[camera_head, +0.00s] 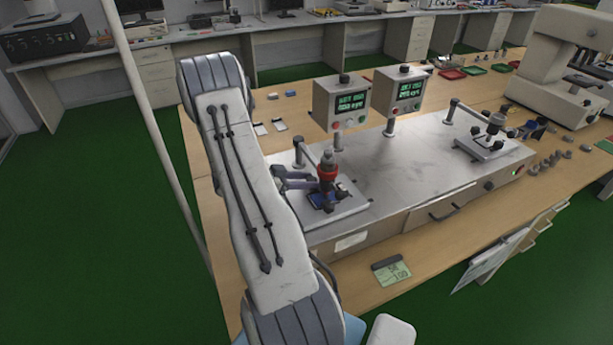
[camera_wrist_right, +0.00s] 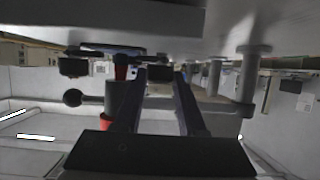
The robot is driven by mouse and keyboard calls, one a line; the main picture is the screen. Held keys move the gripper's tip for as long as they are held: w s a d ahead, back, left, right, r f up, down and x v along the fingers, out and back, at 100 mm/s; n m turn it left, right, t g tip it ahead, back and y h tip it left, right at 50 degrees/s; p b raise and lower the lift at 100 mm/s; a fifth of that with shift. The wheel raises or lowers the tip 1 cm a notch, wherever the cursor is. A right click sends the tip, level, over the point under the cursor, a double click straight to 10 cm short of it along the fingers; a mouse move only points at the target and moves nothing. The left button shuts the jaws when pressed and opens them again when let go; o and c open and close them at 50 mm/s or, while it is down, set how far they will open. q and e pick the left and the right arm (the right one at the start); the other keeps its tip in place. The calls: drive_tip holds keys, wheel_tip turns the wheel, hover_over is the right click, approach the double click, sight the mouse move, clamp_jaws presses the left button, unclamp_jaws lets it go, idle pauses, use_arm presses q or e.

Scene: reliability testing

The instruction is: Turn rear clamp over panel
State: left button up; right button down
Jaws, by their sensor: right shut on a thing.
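The panel (camera_head: 321,198), small and dark blue, lies on a light plate at the left test station, under an upright plunger with a red collar (camera_head: 327,172). My right gripper (camera_head: 308,184) reaches in from the left, low beside the plunger. In the upside-down right wrist view the panel shows as a thin dark slab (camera_wrist_right: 105,49). There the two fingers are shut on a small dark clamp (camera_wrist_right: 160,73) at the panel's edge. Another dark clamp (camera_wrist_right: 72,67) is farther left, apart from the fingers. The clamp's exact turn is unclear. My left gripper is not in view.
The plunger's bracket arm (camera_head: 303,152) with a ball knob stands close to my gripper. Two display boxes (camera_head: 341,103) (camera_head: 398,90) are behind. A second station (camera_head: 487,145) is at the right. The metal top between the stations is clear.

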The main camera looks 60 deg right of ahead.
drive_tip(key=shift+w+d+m+g+y+p, duration=0.15)
drive_tip(key=shift+m+g+y+p, duration=0.1)
drive_tip(key=shift+m+g+y, duration=0.3)
drive_tip(key=shift+w+d+m+g+y+p, duration=0.1)
drive_tip(key=shift+m+g+y+p, duration=0.2)
drive_tip(key=shift+m+g, duration=0.3)
drive_tip(key=shift+w+m+g+y, duration=0.1)
drive_tip(key=shift+m+g+y, duration=0.85)
drive_tip(key=shift+m+y, duration=0.25)
drive_tip(key=shift+d+m, duration=0.1)
drive_tip(key=shift+m, duration=0.15)
drive_tip(key=c, duration=0.8)
unclamp_jaws()
drive_tip(key=shift+y, duration=0.25)
drive_tip(key=shift+o, duration=0.2)
drive_tip(key=b+v, duration=0.3)
drive_tip(key=v, duration=0.7)
drive_tip(key=shift+w, duration=0.25)
